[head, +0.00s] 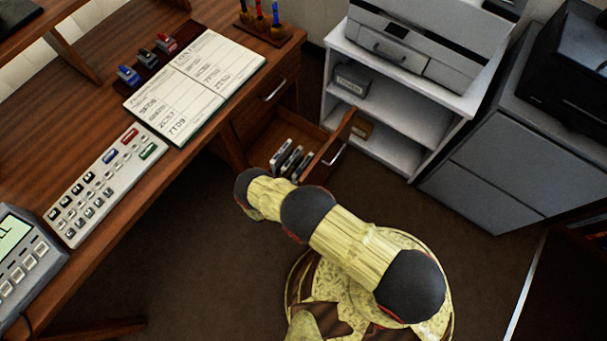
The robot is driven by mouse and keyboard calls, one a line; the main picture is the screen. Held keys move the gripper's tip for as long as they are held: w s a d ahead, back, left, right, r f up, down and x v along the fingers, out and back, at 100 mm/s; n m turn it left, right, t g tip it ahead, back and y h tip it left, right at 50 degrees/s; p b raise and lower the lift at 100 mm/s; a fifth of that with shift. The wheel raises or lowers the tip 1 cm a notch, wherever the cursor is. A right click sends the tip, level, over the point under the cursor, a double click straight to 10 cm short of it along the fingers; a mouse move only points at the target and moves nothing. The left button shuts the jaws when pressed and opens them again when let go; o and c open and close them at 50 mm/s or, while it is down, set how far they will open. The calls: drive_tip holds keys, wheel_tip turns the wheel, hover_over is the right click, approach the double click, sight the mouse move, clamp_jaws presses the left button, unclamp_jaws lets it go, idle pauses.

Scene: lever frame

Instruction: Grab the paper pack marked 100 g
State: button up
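I cannot read a 100 g mark on anything in the head view. Two small pack-like things sit on the white shelf unit (395,140) under the printer. A grey one (352,79) stands at the left of the upper shelf, with a pale label too small to read. A brown one (361,126) sits lower at the left, partly hidden by the open drawer's front. I cannot tell whether either is the paper pack. My yellow arm with dark joints reaches up and left towards the open drawer. My gripper does not show; its end is hidden beyond the arm's last visible joint.
The open drawer (325,150) holds several slim grey and black items (289,158). A grey cabinet (490,170) stands right. Brown floor is clear.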

drive_tip(key=shift+b+x, duration=1.15)
drive_tip(key=shift+x, duration=2.25)
drive_tip(key=shift+s, duration=0.1)
clamp_jaws()
